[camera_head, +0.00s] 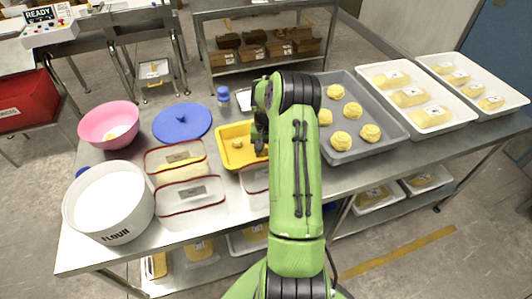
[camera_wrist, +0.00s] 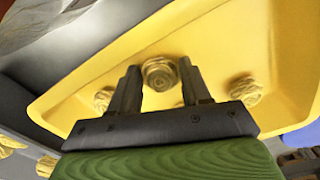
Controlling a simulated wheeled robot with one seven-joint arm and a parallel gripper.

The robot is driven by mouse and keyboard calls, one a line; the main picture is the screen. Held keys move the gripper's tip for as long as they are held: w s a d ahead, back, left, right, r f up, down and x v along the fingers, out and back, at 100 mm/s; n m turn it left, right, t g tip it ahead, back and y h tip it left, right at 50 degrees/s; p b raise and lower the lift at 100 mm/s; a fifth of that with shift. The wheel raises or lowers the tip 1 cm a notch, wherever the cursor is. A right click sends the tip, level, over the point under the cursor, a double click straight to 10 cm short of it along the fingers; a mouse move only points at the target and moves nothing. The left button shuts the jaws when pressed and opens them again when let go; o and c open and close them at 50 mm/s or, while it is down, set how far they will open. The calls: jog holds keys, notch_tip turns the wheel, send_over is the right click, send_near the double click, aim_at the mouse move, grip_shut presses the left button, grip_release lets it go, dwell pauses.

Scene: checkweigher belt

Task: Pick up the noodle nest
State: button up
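The yellow tray (camera_head: 228,160) stands on the steel table, left of my arm. It fills much of the wrist view (camera_wrist: 225,45). A tan, coiled noodle nest (camera_wrist: 159,73) shows between my fingertips, with tray floor around it. A second nest (camera_wrist: 103,100) is left of my fingers and a third (camera_wrist: 246,90) is right of them. One nest (camera_head: 237,143) shows in the head view; my arm hides part of the tray. My gripper (camera_wrist: 161,82) is open over the tray, its two dark fingers apart. I cannot tell whether either finger touches the middle nest.
A grey tray (camera_head: 376,149) with several yellow clumps lies right of my arm. Two white trays (camera_head: 447,125) stand farther right. Red-rimmed containers (camera_head: 190,205), a blue lid (camera_head: 183,122), a pink bowl (camera_head: 109,124) and a flour tub (camera_head: 108,203) crowd the left. A blue-capped jar (camera_head: 223,96) stands behind the yellow tray.

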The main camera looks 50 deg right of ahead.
aim_at(266, 151)
jog(key=c, duration=0.3)
notch_tip(266, 151, up, 10)
jog(key=shift+r+p, duration=0.2)
jog(key=shift+p, duration=0.6)
jog(key=shift+c, duration=0.2)
